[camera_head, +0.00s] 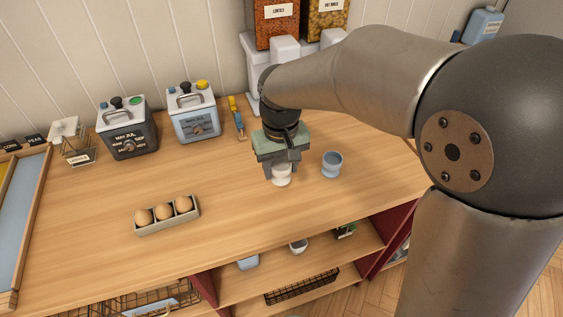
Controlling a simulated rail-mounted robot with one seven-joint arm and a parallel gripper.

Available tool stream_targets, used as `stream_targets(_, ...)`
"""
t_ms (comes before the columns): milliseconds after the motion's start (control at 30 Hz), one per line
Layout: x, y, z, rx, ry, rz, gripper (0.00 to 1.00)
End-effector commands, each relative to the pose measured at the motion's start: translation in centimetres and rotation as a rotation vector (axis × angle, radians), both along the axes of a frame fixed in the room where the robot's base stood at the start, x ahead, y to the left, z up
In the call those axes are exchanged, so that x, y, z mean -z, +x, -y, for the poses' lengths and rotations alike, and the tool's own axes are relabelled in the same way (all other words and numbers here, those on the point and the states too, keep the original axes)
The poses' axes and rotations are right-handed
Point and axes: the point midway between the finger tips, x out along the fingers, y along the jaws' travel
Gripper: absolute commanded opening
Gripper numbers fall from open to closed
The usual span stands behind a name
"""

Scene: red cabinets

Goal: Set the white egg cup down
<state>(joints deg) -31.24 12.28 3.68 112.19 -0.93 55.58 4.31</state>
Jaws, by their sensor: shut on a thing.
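The white egg cup (281,176) is between the fingers of my gripper (280,166), near the middle of the wooden counter (240,212). My gripper points down and is shut on the cup. The cup is upright and at or just above the counter top; I cannot tell whether its foot touches the wood. The fingers and gripper body hide the cup's upper part.
A blue-grey cup (332,164) stands close on the right. An egg holder (167,215) with brown eggs lies at left. Two canisters (126,130) (194,112) and dispensers (275,24) stand at the back. The counter in front is clear; shelves (300,268) lie below its edge.

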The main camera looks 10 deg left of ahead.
Motion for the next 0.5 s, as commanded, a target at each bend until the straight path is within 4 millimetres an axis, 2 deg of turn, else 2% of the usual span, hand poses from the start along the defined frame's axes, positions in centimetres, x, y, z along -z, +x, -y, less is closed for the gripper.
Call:
stream_targets(233,1.5,1.0,-0.6,0.000,-0.001,-0.001,0.23)
stream_targets(400,4.0,0.9,-0.5,0.001,-0.002,-0.001,0.23)
stream_targets(500,4.4,1.0,-0.5,0.001,-0.001,0.001,0.23)
